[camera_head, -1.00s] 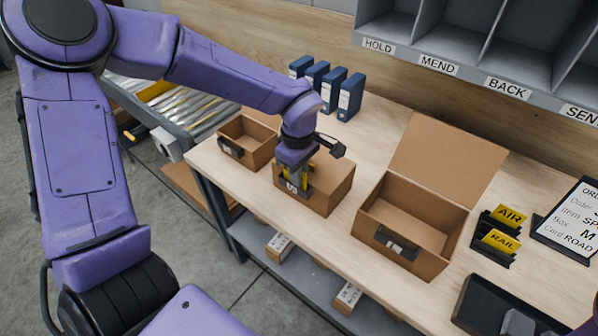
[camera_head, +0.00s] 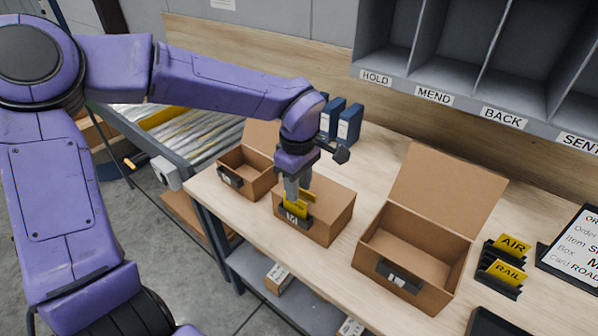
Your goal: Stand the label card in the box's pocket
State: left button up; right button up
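The yellow label card (camera_head: 295,209) stands in the dark pocket (camera_head: 292,220) on the front of the closed middle box (camera_head: 328,215). Its lettering is not readable here. My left gripper (camera_head: 298,191) is right above the box's front edge, fingers pointing down around the card's upper part. The fingers look apart, with the card no longer moving with them. Some yellow also shows behind the fingers. My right gripper is out of view.
An open box (camera_head: 425,228) stands to the right and a smaller open box (camera_head: 232,175) to the left. AIR (camera_head: 513,246) and RAIL (camera_head: 507,271) cards stand in a rack. Blue binders (camera_head: 349,123) stand behind. An order board (camera_head: 572,245) is at right.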

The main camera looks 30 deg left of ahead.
pick_arm(q)
notch_tip(320, 180, up, 6)
dwell(0.6)
